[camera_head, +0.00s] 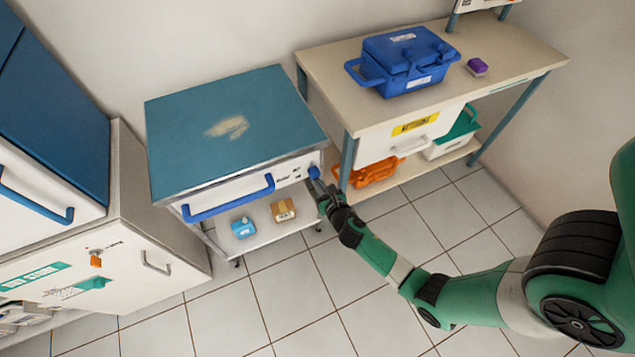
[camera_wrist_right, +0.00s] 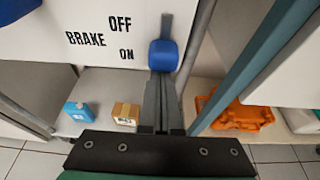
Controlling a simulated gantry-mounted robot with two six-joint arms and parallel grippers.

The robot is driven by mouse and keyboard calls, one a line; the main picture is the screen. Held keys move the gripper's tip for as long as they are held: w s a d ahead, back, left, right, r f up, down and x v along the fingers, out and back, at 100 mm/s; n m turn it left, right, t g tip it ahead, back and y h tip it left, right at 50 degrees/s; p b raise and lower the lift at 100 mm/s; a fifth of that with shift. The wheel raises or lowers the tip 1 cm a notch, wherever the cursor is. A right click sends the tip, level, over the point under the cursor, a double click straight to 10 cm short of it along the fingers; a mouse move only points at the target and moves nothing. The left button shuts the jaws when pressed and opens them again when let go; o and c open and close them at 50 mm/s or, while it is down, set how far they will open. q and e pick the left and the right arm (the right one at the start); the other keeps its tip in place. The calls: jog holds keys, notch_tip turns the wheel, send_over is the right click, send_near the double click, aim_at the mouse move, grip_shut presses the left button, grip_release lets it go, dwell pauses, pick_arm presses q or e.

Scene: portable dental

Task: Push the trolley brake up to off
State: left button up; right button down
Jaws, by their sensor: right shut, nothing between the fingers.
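The trolley (camera_head: 215,130) has a blue top and a white front. Its brake has a blue knob (camera_wrist_right: 163,55) on a grey upright strip, beside the printed words BRAKE, OFF and ON. The knob is level with ON, the lower word, and the strip shows above it toward OFF. In the head view the knob (camera_head: 314,172) is at the trolley's front right corner. My right gripper (camera_wrist_right: 160,78) is shut and empty, its tips just below the knob; I cannot tell whether they touch. The right gripper (camera_head: 316,187) partly covers that corner in the head view. My left gripper is out of view.
A blue drawer handle (camera_head: 230,198) sticks out left of the brake. A bench (camera_head: 345,62) stands close on the right, with an orange case (camera_head: 375,172) below. The tiled floor in front is clear.

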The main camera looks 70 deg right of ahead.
notch_tip(320, 180, up, 3)
jog(key=shift+w+r+p, duration=0.1)
jog(key=shift+p, duration=0.8)
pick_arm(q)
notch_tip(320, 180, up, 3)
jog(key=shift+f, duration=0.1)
pick_arm(e)
jog(key=shift+f, duration=0.2)
jog(key=shift+f+b, duration=0.1)
jog(key=shift+b, duration=0.2)
send_near(316, 176)
notch_tip(316, 176, down, 4)
jog(key=s+a, duration=0.1)
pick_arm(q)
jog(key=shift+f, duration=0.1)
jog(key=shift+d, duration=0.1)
